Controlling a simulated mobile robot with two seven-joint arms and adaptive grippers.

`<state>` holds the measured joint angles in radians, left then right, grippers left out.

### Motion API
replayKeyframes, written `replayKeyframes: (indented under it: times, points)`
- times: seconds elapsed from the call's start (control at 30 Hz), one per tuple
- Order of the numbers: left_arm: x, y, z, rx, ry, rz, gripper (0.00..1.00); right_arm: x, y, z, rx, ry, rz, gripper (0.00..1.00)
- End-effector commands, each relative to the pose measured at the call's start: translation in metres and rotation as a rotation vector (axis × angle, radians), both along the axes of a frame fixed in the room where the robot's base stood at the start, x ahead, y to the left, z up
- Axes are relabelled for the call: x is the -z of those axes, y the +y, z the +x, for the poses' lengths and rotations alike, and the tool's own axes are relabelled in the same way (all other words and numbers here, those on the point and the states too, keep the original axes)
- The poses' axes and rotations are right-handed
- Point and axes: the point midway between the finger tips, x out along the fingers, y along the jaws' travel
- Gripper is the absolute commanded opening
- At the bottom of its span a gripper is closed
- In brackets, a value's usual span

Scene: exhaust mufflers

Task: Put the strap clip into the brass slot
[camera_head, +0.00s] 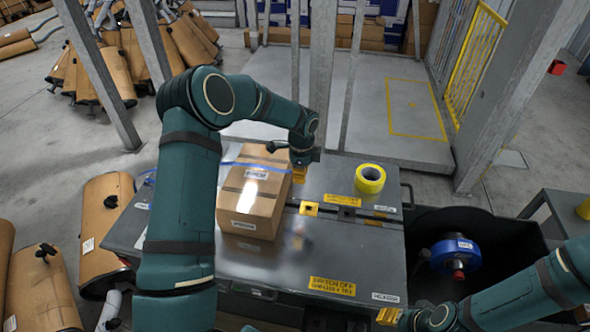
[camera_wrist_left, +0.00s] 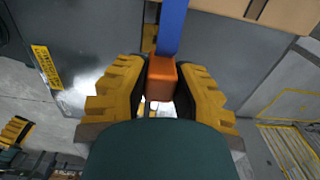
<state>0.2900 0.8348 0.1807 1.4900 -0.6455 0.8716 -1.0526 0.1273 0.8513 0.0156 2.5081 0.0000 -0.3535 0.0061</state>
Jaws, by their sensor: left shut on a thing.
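My left gripper (camera_head: 300,174) is beside the upper right edge of the cardboard box. In the left wrist view its yellow ridged fingers are shut on an orange strap clip (camera_wrist_left: 161,80). A blue strap (camera_wrist_left: 171,28) runs from the clip, and it also lies across the box (camera_head: 254,166). The brass slot (camera_head: 309,208) is a small yellow-brass block on the table, just right of the box and below my left gripper in the head view. The clip is apart from it. My right gripper (camera_head: 388,317) is at the bottom right, its fingers too small to judge.
The cardboard box (camera_head: 258,184) stands on the grey metal table (camera_head: 330,255). A yellow tape roll (camera_head: 370,178) lies right of it. A black bin (camera_head: 490,235) with a blue reel (camera_head: 455,254) stands right of the table. Brown mufflers (camera_head: 108,215) lie at left.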

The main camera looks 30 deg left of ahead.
Motion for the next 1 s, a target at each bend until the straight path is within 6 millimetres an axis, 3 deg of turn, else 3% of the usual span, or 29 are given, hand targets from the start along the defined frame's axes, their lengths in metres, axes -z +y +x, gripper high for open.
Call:
replayKeyframes:
  times: [0.1,0.5,1.0]
  points:
    - [0.019,-0.007,0.002,0.002,0.001,0.001,0.0,0.013,0.0,-0.002,-0.004,0.004,0.001,0.47]
    - [0.064,-0.025,0.006,0.002,0.001,0.0,0.0,0.043,0.0,0.001,-0.004,-0.004,-0.001,0.47]
    - [0.074,-0.03,0.008,0.0,0.0,0.0,0.0,0.048,0.0,0.004,-0.002,-0.008,-0.002,0.47]
